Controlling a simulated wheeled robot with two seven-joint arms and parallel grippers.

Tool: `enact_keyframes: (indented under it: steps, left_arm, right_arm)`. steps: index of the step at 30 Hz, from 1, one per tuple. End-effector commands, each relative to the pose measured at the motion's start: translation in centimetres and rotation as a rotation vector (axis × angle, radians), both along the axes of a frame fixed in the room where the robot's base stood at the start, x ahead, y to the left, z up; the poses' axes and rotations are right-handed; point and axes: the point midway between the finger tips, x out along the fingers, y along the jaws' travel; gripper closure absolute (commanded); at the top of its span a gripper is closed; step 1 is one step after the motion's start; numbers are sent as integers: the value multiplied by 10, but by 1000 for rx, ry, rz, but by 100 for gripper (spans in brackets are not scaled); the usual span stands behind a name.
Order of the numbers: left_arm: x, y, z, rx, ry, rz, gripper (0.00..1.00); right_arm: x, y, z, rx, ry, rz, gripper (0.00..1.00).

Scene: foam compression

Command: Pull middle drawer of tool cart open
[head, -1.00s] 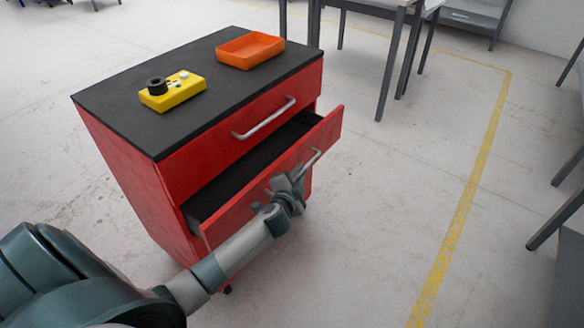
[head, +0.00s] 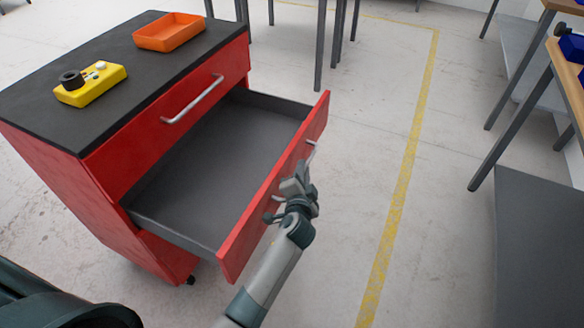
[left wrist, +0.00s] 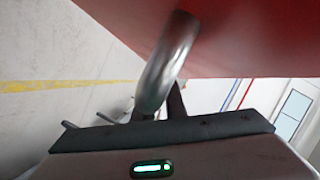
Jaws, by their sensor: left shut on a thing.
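The red tool cart (head: 110,165) with a black top stands at the left of the head view. Its middle drawer (head: 215,170) is pulled far out, and its grey inside looks empty. My left gripper (head: 304,172) is at the drawer front, shut on the metal drawer handle (head: 312,148), most of which it hides. In the left wrist view the handle (left wrist: 168,65) runs down from the red drawer front (left wrist: 250,35) to between the fingers. The top drawer, with its own handle (head: 193,98), is shut. My right gripper is not in view.
An orange tray (head: 169,32) and a yellow box with a black knob (head: 92,84) sit on the cart top. Workbenches with grey legs (head: 510,130) stand at the right. The floor around the yellow line (head: 405,190) is clear.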

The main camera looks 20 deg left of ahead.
Motion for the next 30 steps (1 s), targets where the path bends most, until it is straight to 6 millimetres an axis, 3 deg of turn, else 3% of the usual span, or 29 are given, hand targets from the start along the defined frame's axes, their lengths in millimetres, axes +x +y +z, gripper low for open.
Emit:
enact_keyframes:
  steps: [10,11,12,13,30]
  left_arm:
    - [0,-2,-1,-1,2,-1,100]
    - [0,-2,-1,-1,2,-1,82]
    - [0,-2,-1,-1,2,-1,72]
    - [0,-2,-1,-1,2,-1,71]
    - [1,2,3,1,0,-2,71]
  right_arm:
    - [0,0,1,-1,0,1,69]
    - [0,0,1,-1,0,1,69]
    - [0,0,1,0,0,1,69]
    - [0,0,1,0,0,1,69]
    - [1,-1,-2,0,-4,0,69]
